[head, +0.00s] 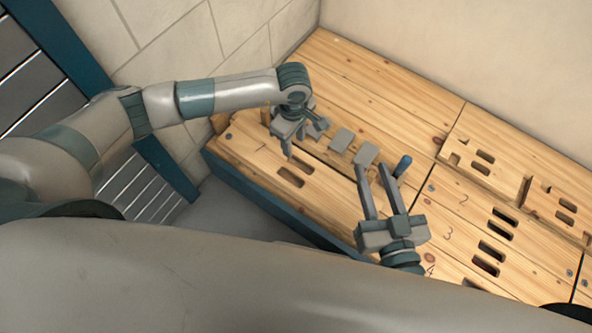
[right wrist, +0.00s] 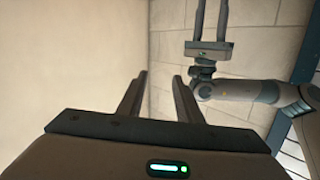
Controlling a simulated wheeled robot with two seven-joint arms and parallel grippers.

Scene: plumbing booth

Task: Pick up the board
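Wooden boards with paired slots make up the bench top; I cannot tell which is the task's board. One slotted board (head: 262,160) lies at the left, below my left gripper (head: 306,140). Another, marked with numbers (head: 470,225), lies at the right. My left gripper's fingers are apart with nothing seen between them; it also shows in the right wrist view (right wrist: 212,8). My right gripper (head: 373,168) is open, its fingers over the middle of the bench. In the right wrist view nothing is between its fingers (right wrist: 160,78).
Raised wooden pieces with slots (head: 545,192) are at the right. Walls (head: 440,45) bound the bench behind. The back strip of the bench (head: 390,85) is clear.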

